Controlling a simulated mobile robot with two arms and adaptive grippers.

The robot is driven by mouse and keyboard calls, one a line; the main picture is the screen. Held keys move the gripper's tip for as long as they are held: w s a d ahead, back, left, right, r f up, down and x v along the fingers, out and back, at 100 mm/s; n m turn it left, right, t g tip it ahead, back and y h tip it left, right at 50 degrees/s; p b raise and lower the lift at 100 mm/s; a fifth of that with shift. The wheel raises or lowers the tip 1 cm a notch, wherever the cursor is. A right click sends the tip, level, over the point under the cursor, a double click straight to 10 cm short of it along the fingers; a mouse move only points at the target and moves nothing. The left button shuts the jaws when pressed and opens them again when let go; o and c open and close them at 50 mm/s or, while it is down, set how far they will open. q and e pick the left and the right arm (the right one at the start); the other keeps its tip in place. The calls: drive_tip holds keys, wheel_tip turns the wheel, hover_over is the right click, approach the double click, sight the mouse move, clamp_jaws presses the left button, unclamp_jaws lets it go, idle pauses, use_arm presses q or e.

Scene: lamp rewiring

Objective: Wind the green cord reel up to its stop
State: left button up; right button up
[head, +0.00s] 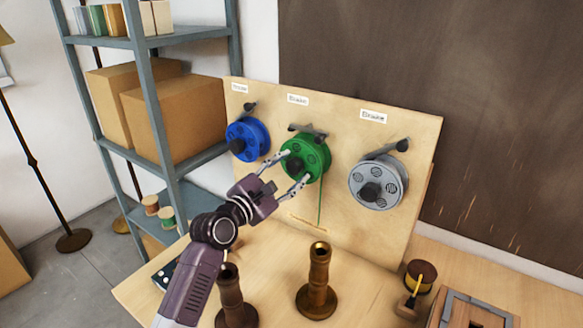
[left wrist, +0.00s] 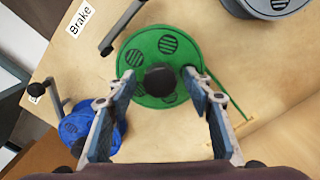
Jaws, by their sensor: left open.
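The green cord reel (head: 316,158) is mounted in the middle of an upright wooden board, and its face with striped round vents shows in the left wrist view (left wrist: 150,45). A dark round knob (left wrist: 160,80) sticks out from the reel's face. A green cord (head: 320,207) hangs from the reel down the board. A dark brake lever (head: 312,131) sits just above the reel. My left gripper (head: 292,171) is open, its fingers on either side of the knob with gaps visible in the left wrist view (left wrist: 160,92). My right gripper is not in view.
A blue reel (head: 247,140) and a grey reel (head: 378,184) flank the green one, each with a lever. Brass candlestick-like stands (head: 318,283) rise from the bench below. A metal shelf with boxes (head: 175,115) stands at left.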

use_arm(q)
drive_tip(key=shift+w+d, duration=0.1)
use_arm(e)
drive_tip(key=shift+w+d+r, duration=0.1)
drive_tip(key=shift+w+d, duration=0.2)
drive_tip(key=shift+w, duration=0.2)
use_arm(q)
drive_tip(key=c, duration=1.2)
drive_tip(key=shift+o, duration=0.2)
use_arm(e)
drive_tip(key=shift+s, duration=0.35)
